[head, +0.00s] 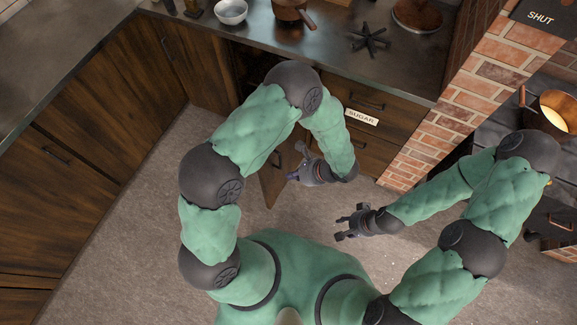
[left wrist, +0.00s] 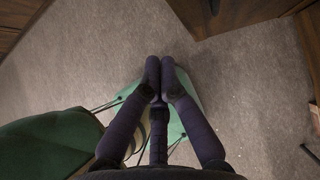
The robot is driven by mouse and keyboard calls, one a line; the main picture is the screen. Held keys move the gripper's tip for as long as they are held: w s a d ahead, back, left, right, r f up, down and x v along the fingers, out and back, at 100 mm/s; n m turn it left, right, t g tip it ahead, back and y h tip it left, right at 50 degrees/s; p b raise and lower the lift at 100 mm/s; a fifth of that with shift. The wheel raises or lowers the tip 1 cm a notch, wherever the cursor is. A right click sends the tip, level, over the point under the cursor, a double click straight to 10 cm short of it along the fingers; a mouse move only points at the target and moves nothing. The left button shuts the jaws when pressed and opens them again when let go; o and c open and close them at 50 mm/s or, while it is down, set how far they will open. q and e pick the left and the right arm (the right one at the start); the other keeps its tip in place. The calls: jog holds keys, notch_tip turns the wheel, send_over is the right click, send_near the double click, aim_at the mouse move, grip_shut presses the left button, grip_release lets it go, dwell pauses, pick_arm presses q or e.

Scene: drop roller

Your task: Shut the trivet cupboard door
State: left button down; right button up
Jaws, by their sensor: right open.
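A dark brown wooden cupboard door (head: 272,184) stands open under the back counter in the head view, swung out over the floor. No trivet label is visible on it. My left gripper (head: 296,164) is just right of the door, over its upper part. My left forearm hides much of the cupboard opening, and I cannot tell whether the gripper touches the door. My right gripper (head: 340,228) is open and empty above the floor, right of the door.
A drawer labelled SUGAR (head: 362,117) is right of my left forearm. A brick pillar (head: 430,135) rises at right. The floor (head: 150,235) is clear.

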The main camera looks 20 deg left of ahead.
pick_arm(q)
jog(key=w+a+f+m+t+y+b, duration=0.1)
jog(key=w+a+f+b, duration=0.3)
jog(key=a, duration=0.6)
jog(key=shift+w+f+t, duration=0.4)
jog(key=shift+w+f, duration=0.25)
jog(key=shift+f, duration=0.1)
pick_arm(e)
jog(key=shift+d+f, duration=0.25)
jog(key=shift+f, duration=0.9)
jog(key=shift+d+f, duration=0.25)
jog(key=shift+f, duration=0.85)
